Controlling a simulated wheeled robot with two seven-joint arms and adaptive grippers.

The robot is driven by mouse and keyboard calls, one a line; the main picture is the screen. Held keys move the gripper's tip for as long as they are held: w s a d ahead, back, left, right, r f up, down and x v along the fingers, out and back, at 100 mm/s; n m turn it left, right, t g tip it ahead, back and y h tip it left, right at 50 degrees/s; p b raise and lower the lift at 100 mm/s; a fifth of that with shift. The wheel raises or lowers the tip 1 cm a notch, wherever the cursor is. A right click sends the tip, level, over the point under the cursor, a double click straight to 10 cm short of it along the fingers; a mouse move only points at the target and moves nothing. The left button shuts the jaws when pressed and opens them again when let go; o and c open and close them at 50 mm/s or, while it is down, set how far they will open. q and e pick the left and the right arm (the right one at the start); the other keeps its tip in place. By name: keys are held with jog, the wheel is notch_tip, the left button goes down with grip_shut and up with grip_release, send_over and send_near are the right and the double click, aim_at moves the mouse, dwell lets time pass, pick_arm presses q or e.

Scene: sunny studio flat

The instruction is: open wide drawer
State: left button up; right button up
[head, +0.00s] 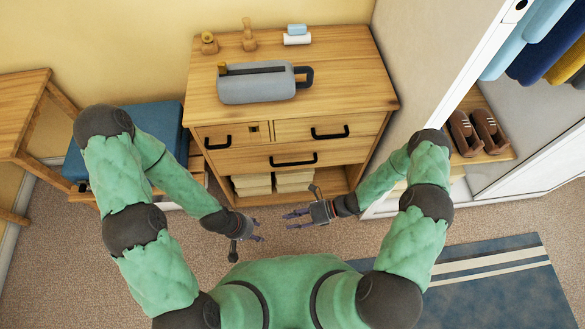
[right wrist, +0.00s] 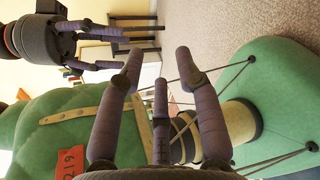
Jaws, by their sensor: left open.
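The wooden dresser (head: 345,75) has a wide drawer (head: 345,151) under two small drawers. The wide drawer looks closed, with its front in line with the others. Its black bar handle (head: 293,160) is unobstructed. My left gripper (head: 256,231) is open and empty, in front of and below the dresser, apart from the handle. My right gripper (head: 292,218) is to its right, also apart from the handle. In the right wrist view its fingers (right wrist: 160,85) are spread with nothing between them. My left gripper (right wrist: 125,42) also shows there at the upper left.
A grey bag-like case (head: 245,90) and small items stand on the dresser top. Storage boxes (head: 294,181) fill the shelf under the wide drawer. A blue bench (head: 166,125) is at left, and an open wardrobe with brown shoes (head: 487,130) at right.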

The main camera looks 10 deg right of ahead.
jog(key=w+d+f+m+t+y+b, duration=0.2)
jog(key=w+d+f+m+t, duration=0.1)
jog(key=w+m+t, duration=0.5)
jog(key=m+t+h+b, duration=0.2)
jog(key=m+t, duration=0.5)
jog(key=m, duration=0.1)
send_near(293, 164)
jog(key=b+x, duration=0.2)
jog(key=x, duration=0.8)
jog(key=shift+w+a+f, duration=0.15)
jog(key=shift+g, duration=0.3)
grip_shut()
